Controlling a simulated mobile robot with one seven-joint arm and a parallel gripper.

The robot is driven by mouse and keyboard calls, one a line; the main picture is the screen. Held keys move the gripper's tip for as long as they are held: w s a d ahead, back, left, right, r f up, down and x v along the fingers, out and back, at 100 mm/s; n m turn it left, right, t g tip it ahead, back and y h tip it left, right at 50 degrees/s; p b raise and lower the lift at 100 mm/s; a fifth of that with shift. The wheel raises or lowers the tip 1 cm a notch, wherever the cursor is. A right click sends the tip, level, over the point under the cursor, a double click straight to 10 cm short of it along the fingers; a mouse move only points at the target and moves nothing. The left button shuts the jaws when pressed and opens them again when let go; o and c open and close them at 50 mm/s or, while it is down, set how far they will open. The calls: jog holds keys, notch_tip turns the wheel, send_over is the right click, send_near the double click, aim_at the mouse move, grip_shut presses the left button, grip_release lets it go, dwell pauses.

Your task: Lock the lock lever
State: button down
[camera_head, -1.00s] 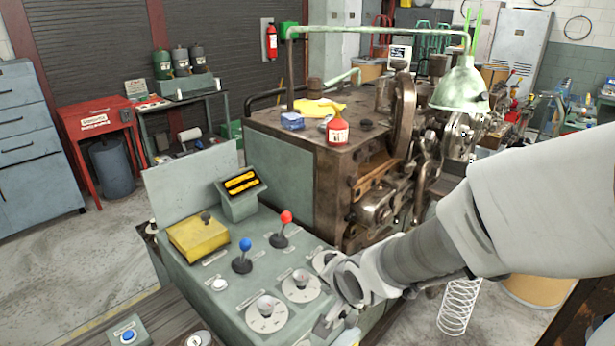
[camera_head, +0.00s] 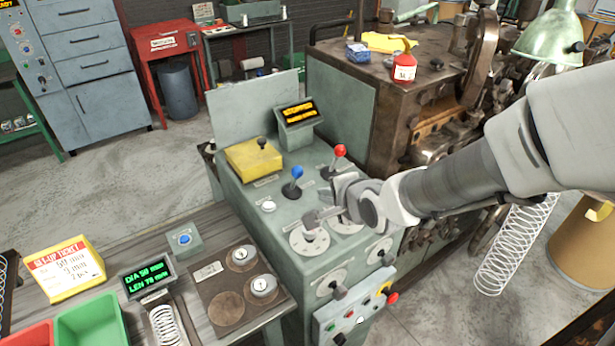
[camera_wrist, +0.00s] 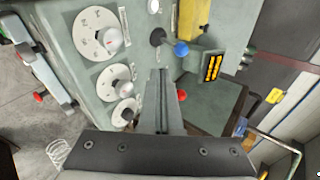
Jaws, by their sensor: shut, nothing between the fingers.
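No lever is legibly marked as the lock lever. A blue-knobbed lever (camera_head: 297,173) and a red-knobbed lever (camera_head: 339,151) stand on the green console; a small black-knobbed lever (camera_head: 262,143) is on the yellow box. My gripper (camera_head: 312,217) is shut and empty over the console, among the dials and in front of the blue and red levers. In the wrist view, my shut fingers (camera_wrist: 160,74) point toward the base of the blue lever (camera_wrist: 181,48). The red knob (camera_wrist: 182,95) shows just right of the fingers. Contact cannot be told.
White dials (camera_head: 309,240) lie near my gripper. An amber display (camera_head: 298,112) stands behind the levers. A front panel (camera_head: 345,318) has buttons and a red knob. A workbench (camera_head: 185,233) is at left; the rusty machine (camera_head: 405,110) is at right.

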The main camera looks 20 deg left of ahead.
jog(key=b, duration=0.4)
send_near(296, 179)
jog(key=f, duration=0.2)
jog(key=d+f, duration=0.1)
jog(key=shift+s+f, duration=0.1)
jog(key=shift+s, duration=0.3)
jog(key=shift+w+a+r+p, duration=0.2)
jog(key=shift+w+a, duration=0.4)
jog(key=shift+w, duration=0.2)
jog(key=shift+w+a+r+p, duration=0.15)
jog(key=shift+w+a+r, duration=0.05)
jog(key=shift+w+a, duration=0.5)
jog(key=shift+w+r, duration=0.1)
jog(key=shift+w, duration=0.05)
